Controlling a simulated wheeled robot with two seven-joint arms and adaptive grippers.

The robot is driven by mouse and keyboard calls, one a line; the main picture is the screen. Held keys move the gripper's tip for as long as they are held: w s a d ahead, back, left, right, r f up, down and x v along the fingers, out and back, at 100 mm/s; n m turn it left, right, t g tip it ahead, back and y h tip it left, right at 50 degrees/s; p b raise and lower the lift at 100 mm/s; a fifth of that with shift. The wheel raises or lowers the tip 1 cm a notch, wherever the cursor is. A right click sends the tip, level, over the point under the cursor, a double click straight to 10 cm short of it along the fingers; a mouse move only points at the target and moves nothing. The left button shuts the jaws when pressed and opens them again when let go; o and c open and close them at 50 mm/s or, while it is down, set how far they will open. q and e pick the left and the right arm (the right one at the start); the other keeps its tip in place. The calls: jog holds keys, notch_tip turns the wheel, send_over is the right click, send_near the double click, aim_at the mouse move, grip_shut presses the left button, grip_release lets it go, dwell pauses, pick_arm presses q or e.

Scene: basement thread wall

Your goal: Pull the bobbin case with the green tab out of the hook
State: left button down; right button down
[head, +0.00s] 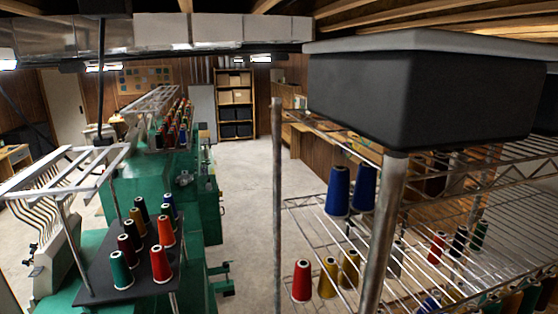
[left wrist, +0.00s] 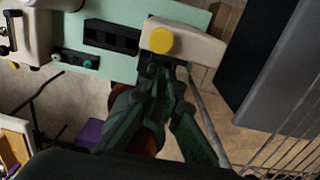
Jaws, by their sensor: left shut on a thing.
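My left gripper (left wrist: 163,88) shows in the left wrist view, its dark fingers reaching up to a dark part below a cream machine head with a yellow round knob (left wrist: 160,40). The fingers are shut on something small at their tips. A green sliver shows between the fingers, which fits the bobbin case with the green tab, but most of it is hidden by the fingers. The hook itself cannot be made out in the shadow. Neither gripper shows in the head view, and my right gripper is in no view.
A pale green machine bed (left wrist: 115,68) lies left of the gripper. In the head view, a wire rack (head: 335,240) with thread cones stands at right, a large dark bin (head: 425,95) on top. Green machines (head: 115,205) with cone stands fill the left. Bare concrete floor (head: 245,165) lies between.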

pick_arm(q)
jog(key=shift+r+p, duration=1.15)
jog(key=shift+r, duration=0.9)
jog(key=shift+f, duration=0.1)
